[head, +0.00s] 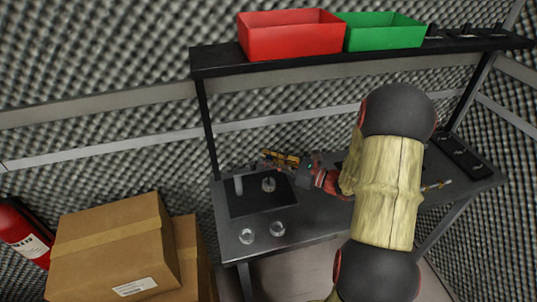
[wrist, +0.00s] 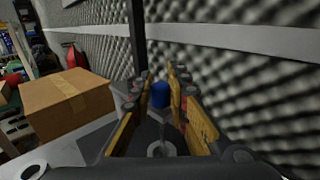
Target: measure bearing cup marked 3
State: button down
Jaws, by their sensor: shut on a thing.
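My gripper (head: 272,158) is above the back of a dark mat (head: 242,204) on the bench. In the wrist view, its yellow fingers (wrist: 158,100) are closed around a blue-topped tool (wrist: 160,95). A thin stem seems to run down from the tool towards a metal ring-shaped cup (wrist: 161,149) beneath; whether it touches is unclear. That cup also shows on the mat in the head view (head: 269,185). Two more cups, a left one (head: 247,237) and a right one (head: 277,229), sit on the bench front. I cannot read any marks on the cups.
A grey upright cylinder (head: 239,186) stands on the mat's left. A red bin (head: 290,37) and a green bin (head: 384,33) sit on the shelf above. A dark tray (head: 460,155) lies at the right. Cardboard boxes (head: 112,248) stand left of the bench.

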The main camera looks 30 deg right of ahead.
jog(key=c, duration=1.7)
grip_release()
jog(key=shift+s, duration=0.1)
jog(key=v, duration=1.2)
jog(key=shift+f, duration=0.1)
